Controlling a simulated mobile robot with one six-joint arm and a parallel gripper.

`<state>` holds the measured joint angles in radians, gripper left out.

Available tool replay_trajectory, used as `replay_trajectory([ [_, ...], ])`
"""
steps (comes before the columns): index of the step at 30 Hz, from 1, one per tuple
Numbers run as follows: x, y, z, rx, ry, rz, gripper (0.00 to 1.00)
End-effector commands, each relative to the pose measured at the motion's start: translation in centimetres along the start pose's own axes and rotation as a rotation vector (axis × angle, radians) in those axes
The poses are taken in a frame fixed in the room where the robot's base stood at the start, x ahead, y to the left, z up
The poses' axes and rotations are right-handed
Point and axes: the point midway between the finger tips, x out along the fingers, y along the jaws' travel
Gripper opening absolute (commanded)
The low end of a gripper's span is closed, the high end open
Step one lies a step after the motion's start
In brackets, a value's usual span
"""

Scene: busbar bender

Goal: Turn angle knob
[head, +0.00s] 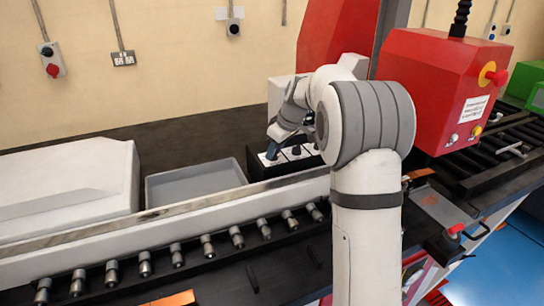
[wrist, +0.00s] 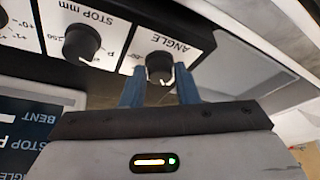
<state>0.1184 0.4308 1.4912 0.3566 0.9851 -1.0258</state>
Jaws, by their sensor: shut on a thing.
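The angle knob (wrist: 159,68) is a small black dial with a white pointer mark, on a white plate labelled ANGLE in the wrist view. My gripper (wrist: 160,78) has its two blue fingers on either side of it, shut on the knob. In the head view my gripper (head: 271,150) reaches down to the left end of the black control box (head: 257,170), and its fingers hide the angle knob there.
A larger black STOP mm knob (wrist: 82,42) sits left of the angle knob in the wrist view, with a display (wrist: 30,125) below. In the head view, a grey tray (head: 195,183) lies left of the box. A white rail (head: 150,222) and several rollers run in front.

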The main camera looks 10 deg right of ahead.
Motion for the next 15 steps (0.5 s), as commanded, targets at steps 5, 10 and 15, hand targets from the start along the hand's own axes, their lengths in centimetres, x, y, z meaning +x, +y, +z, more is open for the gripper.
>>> replay_trajectory([
  [5,0.19,0.11,-0.01,-0.152,0.001,-0.065,0.05],
  [10,0.13,0.14,-0.12,-0.295,0.001,-0.125,0.05],
  [15,0.12,0.15,-0.15,-0.415,0.000,-0.175,0.05],
])
